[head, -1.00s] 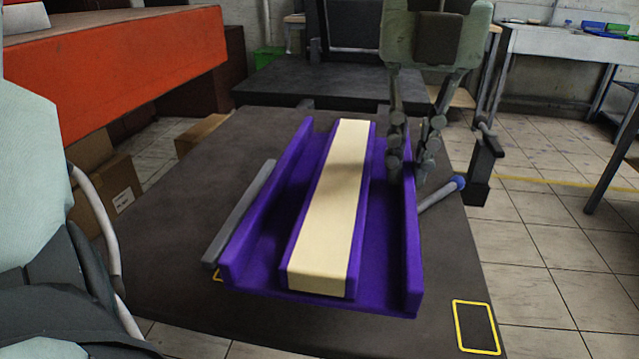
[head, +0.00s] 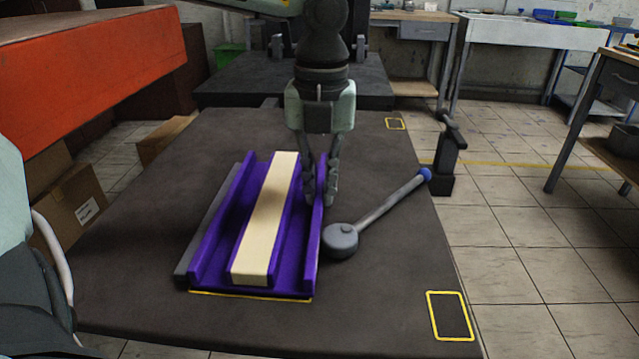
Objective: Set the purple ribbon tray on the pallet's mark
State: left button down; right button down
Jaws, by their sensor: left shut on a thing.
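The purple ribbon tray (head: 196,262), with a long cream block (head: 263,225) in its middle channel, is on the dark pallet (head: 150,315). A yellow mark line (head: 250,294) shows along its front edge; the rest of that mark is hidden under the tray. The tray looks flat and at or very close to the surface. My left gripper (head: 320,195) points down and is shut on the tray's right side wall. My right gripper is out of view.
A grey lever with a blue tip (head: 385,205) lies right of the tray, close to it. A grey bar (head: 208,235) runs along its left side. Small yellow rectangles (head: 450,316) mark the pallet's right corners. A dark post (head: 447,155) stands at the right edge. An orange beam (head: 90,85) is at left.

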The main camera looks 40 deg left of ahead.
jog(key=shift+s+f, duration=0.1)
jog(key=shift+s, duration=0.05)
pick_arm(q)
jog(key=c, duration=2)
grip_release()
jog(key=o, duration=0.4)
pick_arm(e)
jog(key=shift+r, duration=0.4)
pick_arm(q)
jog(key=shift+r, duration=0.1)
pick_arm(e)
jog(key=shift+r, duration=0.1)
pick_arm(q)
notch_tip(320, 180, up, 12)
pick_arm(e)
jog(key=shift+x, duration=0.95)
pick_arm(q)
jog(key=shift+d, duration=0.1)
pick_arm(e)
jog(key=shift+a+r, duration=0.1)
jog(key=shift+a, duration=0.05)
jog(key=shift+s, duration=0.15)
